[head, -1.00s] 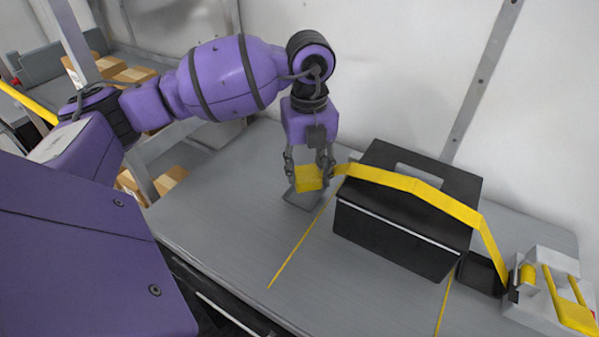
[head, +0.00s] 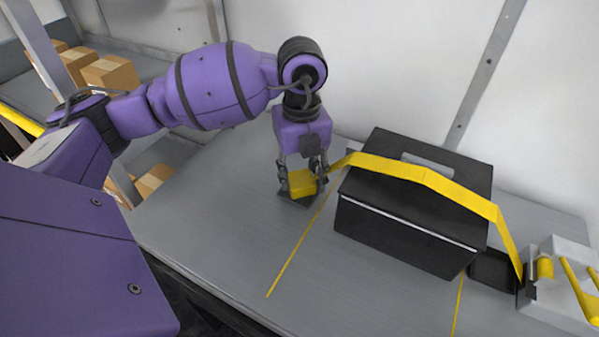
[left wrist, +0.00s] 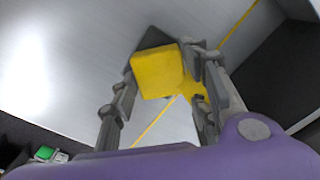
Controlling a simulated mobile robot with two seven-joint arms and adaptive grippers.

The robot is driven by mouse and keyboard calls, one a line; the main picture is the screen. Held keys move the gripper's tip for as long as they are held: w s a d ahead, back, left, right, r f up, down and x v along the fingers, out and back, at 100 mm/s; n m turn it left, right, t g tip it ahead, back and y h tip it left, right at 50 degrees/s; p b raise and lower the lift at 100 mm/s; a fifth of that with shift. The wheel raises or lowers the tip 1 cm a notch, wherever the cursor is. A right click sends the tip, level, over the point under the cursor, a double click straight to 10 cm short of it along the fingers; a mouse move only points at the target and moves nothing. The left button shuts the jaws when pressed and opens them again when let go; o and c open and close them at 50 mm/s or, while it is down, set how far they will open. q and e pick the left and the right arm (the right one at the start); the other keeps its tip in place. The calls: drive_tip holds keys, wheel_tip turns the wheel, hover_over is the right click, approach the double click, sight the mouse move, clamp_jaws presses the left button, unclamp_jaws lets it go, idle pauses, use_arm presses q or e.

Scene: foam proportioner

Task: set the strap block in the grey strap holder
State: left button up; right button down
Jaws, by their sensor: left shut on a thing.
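The strap block (head: 303,184) is a yellow block at the end of a yellow strap (head: 420,176). My left gripper (head: 302,178) is shut on the block, with its fingers pointing down. The grey strap holder (head: 297,200) is a dark grey piece on the table, partly hidden just below the block. I cannot tell whether block and holder touch. In the left wrist view, the block (left wrist: 158,72) shows between the fingers of my left gripper (left wrist: 165,85), with a dark grey edge of the holder (left wrist: 127,62) behind it. My right gripper is not in view.
The strap runs over a black box (head: 415,215) to a white and yellow unit (head: 562,275) at the right. Yellow lines (head: 300,250) mark the grey table (head: 215,220). The table is clear left of the holder. A white wall stands behind.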

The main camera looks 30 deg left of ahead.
sight(302, 179)
use_arm(q)
drive_tip(key=shift+d+f, duration=0.1)
drive_tip(key=shift+f, duration=0.05)
drive_tip(key=o, duration=1.2)
wheel_tip(302, 179, up, 12)
drive_tip(key=shift+r, duration=0.25)
drive_tip(key=shift+f, duration=0.1)
